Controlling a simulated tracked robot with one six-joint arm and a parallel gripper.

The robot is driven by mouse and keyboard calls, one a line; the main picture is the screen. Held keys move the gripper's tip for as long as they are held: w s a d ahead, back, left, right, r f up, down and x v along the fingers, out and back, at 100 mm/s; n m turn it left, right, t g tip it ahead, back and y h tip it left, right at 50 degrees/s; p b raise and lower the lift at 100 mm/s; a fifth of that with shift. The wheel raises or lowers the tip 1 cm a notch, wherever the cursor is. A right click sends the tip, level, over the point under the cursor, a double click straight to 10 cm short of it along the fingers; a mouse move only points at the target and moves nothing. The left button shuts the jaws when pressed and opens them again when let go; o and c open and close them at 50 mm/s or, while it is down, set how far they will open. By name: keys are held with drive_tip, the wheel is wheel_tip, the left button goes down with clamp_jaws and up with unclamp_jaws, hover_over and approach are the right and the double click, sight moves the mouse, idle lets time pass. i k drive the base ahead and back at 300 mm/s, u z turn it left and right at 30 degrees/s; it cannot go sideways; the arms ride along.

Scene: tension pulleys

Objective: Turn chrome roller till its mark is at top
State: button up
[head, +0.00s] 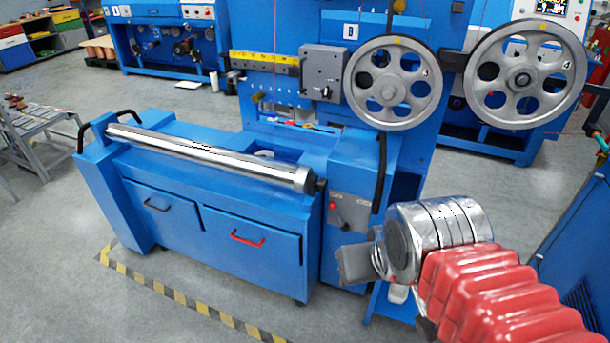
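The chrome roller (205,154) lies across the top of the blue machine, slanting from upper left to lower right. It is long and shiny, with a wider collar at its right end next to a dark shaft end. I cannot make out a mark on it. My gripper (355,263) appears as a grey block at the end of my silver and red arm, low in front of the machine's right side. It is right of and below the roller's right end, apart from the roller. Its fingertips cannot be made out.
The blue machine's cabinet (215,225) has two drawers with handles. A grey panel with a red knob (335,206) stands close to my gripper. Two spoked pulleys (393,83) (525,75) are mounted behind.

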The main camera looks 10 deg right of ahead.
sight(292, 177)
drive_tip(key=z, duration=0.05)
drive_tip(key=i, duration=0.85)
